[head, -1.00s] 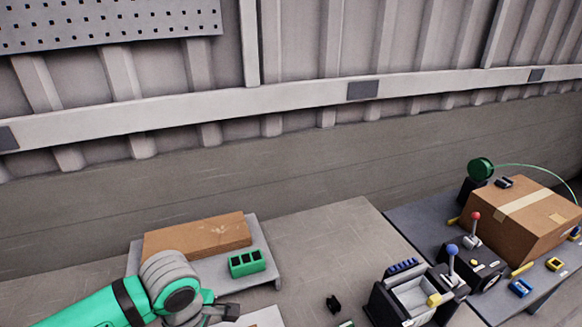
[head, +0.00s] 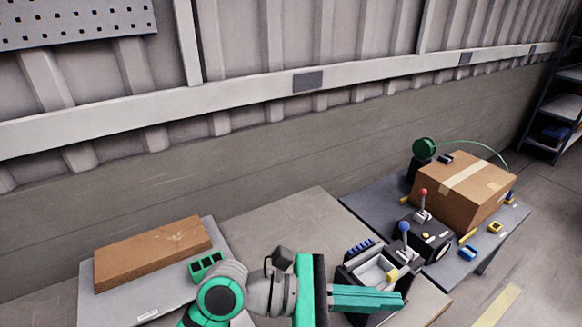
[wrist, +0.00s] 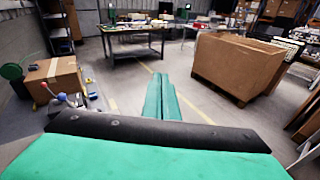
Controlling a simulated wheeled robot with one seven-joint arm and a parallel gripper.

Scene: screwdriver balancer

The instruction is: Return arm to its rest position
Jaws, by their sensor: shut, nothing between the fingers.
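My gripper (head: 398,299) reaches out to the right in the head view, with its green fingers together and nothing between them. In the wrist view the two fingers of my gripper (wrist: 161,82) lie side by side, shut, pointing out over open floor. In the head view the fingers pass in front of a black-and-grey bin unit (head: 371,270) and hide part of it. I cannot tell whether they touch it.
A cardboard box (head: 465,188) and a black box with a red-knobbed lever (head: 423,192) stand on the dark table at right. A flat brown box (head: 150,254) and a green block (head: 206,265) lie at left.

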